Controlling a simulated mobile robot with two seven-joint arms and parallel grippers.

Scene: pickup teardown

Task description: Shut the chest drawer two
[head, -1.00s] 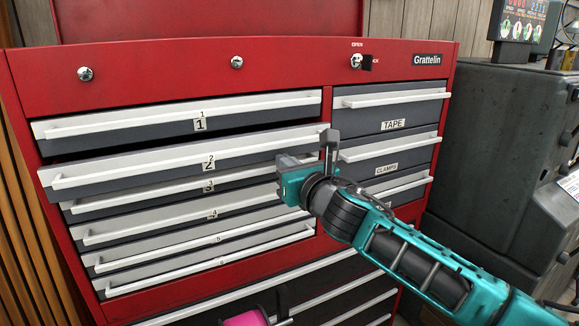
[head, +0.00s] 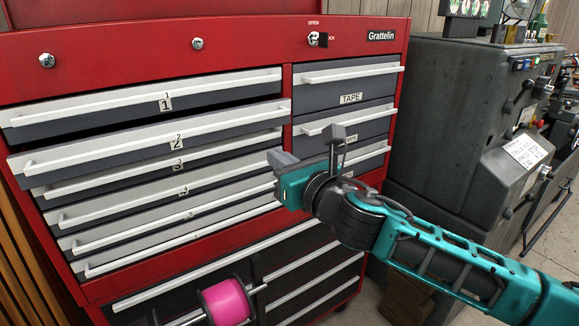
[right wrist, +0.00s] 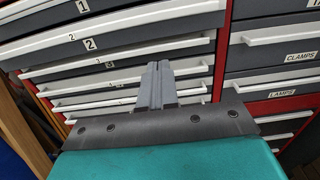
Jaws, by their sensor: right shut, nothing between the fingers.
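Chest drawer two (head: 105,148), grey with a long white handle and a "2" label, stands out from the red chest (head: 120,50) beyond its neighbours. It also shows in the right wrist view (right wrist: 130,53), across the upper left. My right gripper (head: 281,158) is shut and empty. In the head view it is in front of the chest, below drawer two's right end. In the right wrist view its fingertips (right wrist: 158,66) are together, below drawer two's front in the picture; I see no clear contact. My left gripper is out of view.
Drawer one (head: 80,118) is above, and several numbered drawers are below. The tape drawer (head: 345,92) and clamps drawer (right wrist: 275,67) are in the right column. A pink roll (head: 226,303) sticks out low in front. A dark grey machine (head: 450,110) stands close on the right.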

